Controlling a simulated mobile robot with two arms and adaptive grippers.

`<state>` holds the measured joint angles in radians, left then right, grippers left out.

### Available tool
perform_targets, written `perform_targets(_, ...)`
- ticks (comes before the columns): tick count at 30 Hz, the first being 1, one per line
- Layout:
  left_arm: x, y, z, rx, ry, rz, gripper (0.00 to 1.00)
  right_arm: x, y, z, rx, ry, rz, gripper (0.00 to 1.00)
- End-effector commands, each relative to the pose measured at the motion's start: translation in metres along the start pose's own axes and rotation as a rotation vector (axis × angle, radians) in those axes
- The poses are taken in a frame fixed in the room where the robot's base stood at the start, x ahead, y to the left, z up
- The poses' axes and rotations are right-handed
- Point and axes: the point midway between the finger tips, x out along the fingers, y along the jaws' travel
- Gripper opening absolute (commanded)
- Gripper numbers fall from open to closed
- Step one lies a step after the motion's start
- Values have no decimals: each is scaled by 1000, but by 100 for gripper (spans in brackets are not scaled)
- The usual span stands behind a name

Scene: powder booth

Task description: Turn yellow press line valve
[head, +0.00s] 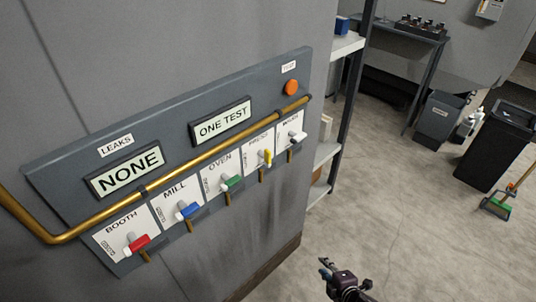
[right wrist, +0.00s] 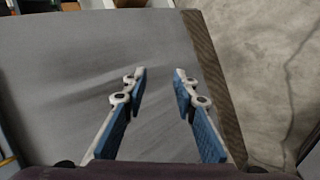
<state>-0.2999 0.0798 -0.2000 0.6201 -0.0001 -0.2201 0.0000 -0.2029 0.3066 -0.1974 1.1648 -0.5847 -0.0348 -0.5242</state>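The yellow press line valve (head: 267,157) is a small yellow handle on the white PRESS plate of the grey wall panel (head: 68,176). It sits between the green OVEN valve (head: 231,182) and the white-handled valve (head: 297,137). Its handle stands nearly upright in the picture. My right gripper (head: 329,267) is low in the head view, below and to the right of the panel, apart from the valve. In the right wrist view the right gripper (right wrist: 160,82) is open and empty, with blue pads facing the grey wall. My left gripper is not in view.
A red BOOTH valve (head: 138,243) and blue MILL valve (head: 188,210) are on the same panel. A brass pipe (head: 190,163) runs across it. Signs read NONE and ONE TEST. Right of the wall are a shelf (head: 326,152), bins and open floor (head: 400,220).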

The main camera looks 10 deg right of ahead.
Motion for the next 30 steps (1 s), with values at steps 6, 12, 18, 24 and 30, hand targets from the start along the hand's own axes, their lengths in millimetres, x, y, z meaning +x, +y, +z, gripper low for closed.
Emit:
perform_targets(6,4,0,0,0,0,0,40,-36,232,-62,-849,81,464,26)
perform_targets(12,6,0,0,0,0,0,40,-108,342,-128,-1469,-5,787,26)
perform_targets(18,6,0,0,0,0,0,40,-144,374,-158,-1736,-85,920,26)
perform_targets(24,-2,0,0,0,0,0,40,-137,387,-168,-1753,-95,930,26)
perform_targets(30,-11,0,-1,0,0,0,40,-114,403,-186,-1751,-94,929,26)
